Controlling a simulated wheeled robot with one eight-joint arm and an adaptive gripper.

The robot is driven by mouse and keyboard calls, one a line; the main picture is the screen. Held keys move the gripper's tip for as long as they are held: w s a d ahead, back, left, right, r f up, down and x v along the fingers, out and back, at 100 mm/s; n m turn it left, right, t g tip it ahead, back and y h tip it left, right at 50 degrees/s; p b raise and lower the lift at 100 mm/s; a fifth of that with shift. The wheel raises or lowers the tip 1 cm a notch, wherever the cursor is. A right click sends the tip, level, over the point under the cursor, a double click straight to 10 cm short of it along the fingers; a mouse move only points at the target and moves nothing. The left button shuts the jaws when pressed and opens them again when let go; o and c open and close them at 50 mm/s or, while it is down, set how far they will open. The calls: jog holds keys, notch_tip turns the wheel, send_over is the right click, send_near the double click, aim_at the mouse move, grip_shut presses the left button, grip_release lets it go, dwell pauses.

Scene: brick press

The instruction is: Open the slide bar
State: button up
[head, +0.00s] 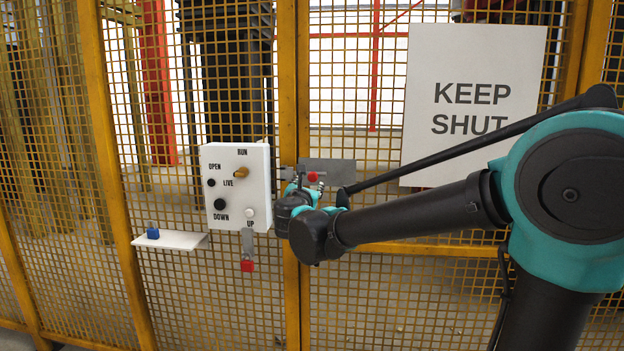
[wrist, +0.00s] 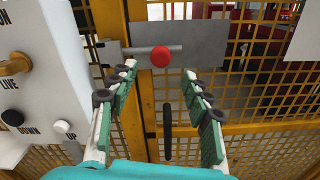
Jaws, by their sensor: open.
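The red knob also shows in the head view (head: 312,176). My gripper (wrist: 160,69) is open and empty, with one green-padded finger on each side of the knob in the wrist view. I cannot tell whether the fingertips reach around the knob or stop short of it. In the head view my gripper (head: 314,190) is small and partly hidden by my wrist.
A white control box (head: 236,187) with a brass switch stands close left of my gripper. Below it hang a red-ended grey piece (head: 247,264) and a white shelf (head: 185,241) with a blue cube (head: 153,233). A black upright handle (wrist: 167,135) is below the bar. A KEEP SHUT sign (head: 473,70) is right.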

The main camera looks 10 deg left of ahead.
aim_at(313, 178)
jog(key=w, duration=0.9)
jog(key=shift+d, duration=0.2)
grip_shut()
